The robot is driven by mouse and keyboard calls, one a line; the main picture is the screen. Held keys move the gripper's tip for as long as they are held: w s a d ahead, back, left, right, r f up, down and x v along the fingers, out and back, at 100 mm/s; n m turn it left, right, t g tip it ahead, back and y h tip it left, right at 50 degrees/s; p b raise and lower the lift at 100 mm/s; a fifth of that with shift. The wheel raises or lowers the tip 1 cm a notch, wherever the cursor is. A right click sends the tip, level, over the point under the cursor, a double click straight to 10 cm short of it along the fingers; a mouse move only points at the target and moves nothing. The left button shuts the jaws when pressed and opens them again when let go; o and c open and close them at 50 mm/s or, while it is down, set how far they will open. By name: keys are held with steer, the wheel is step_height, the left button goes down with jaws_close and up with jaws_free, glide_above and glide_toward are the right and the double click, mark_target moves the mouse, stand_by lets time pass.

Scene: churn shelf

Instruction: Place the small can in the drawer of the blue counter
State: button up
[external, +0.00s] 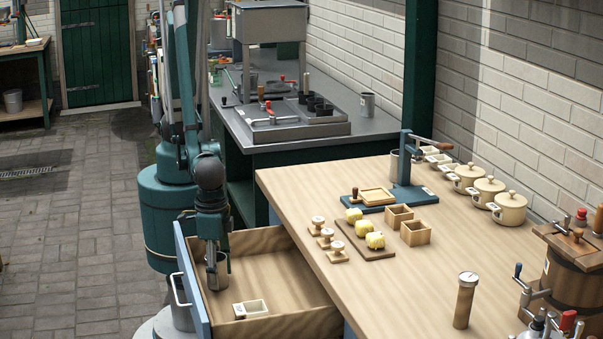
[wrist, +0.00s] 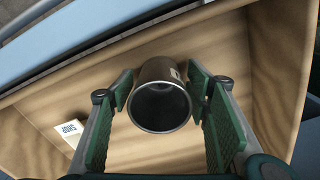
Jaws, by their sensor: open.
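The small can (external: 218,272) is a grey metal cylinder with a dark open mouth. In the external view it is inside the pulled-out wooden drawer (external: 290,290) of the blue counter, near the drawer's left end. In the wrist view the can (wrist: 160,97) sits between the two green finger pads, with a visible gap at the pads. My gripper (external: 215,248) is down in the drawer around the can, and its fingers also show in the wrist view (wrist: 163,110). It is open. Whether the can's base touches the drawer floor is hard to tell.
A small white labelled box (external: 251,309) lies in the drawer, right of the can. The drawer's blue front (external: 192,285) stands close beside my gripper. The wooden countertop (external: 420,265) holds yellow pieces, stamps, small boxes and lidded pots. The drawer's right part is free.

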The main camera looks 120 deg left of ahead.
steer(key=shift+r, duration=0.15)
step_height(320, 180, up, 12)
steer(key=p, duration=0.3)
stand_by(0.4)
stand_by(0.6)
steer(key=w+a+r+m+t+h, duration=0.1)
steer(key=w+a+r+t, duration=0.15)
steer(key=a+r, duration=0.55)
steer(key=w+a+r+m+t, duration=0.1)
steer(key=w+a+r, duration=0.3)
steer(key=a, duration=0.6)
steer(key=s+a+r+m+t, duration=0.1)
steer(key=s+a+r+t, duration=0.1)
steer(key=a+r, duration=0.3)
steer(key=s+a+r+m+t+y, duration=0.1)
steer(key=s+a+r, duration=0.2)
steer(key=a, duration=1.1)
step_height(320, 180, up, 2)
steer(key=shift+s+a+r+t, duration=0.1)
steer(key=shift+s+a+t, duration=0.15)
steer(key=shift+s+t, duration=0.15)
steer(key=shift+c, duration=0.2)
